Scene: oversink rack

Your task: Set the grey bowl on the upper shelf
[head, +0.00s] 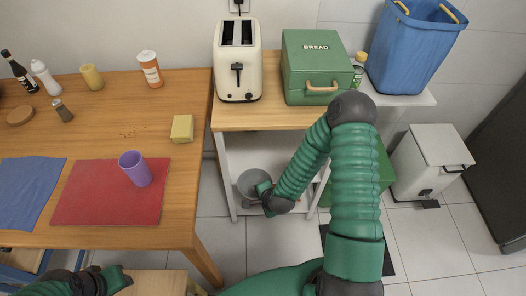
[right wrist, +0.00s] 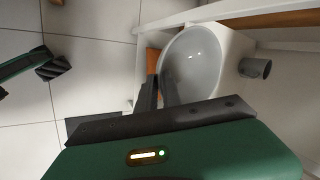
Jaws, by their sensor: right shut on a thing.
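The grey bowl (head: 248,182) is in front of the open lower part of a white shelf unit in the head view. In the right wrist view the bowl (right wrist: 195,65) fills the upper middle, its inside facing the camera. My right gripper (head: 267,194) is shut on its rim, with the dark fingers (right wrist: 160,92) at the left edge of the bowl. The unit's upper shelf (head: 272,116) is a wooden board above the bowl. My left gripper (head: 122,279) is at the bottom left, apart from the bowl; its jaw opening is unclear.
A cream toaster (head: 238,62) and a green bread box (head: 316,68) stand on the upper shelf, with a narrow gap between them. White posts (head: 226,170) flank the bowl. A wooden table (head: 190,95) with a purple cup (head: 136,169) is to the left.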

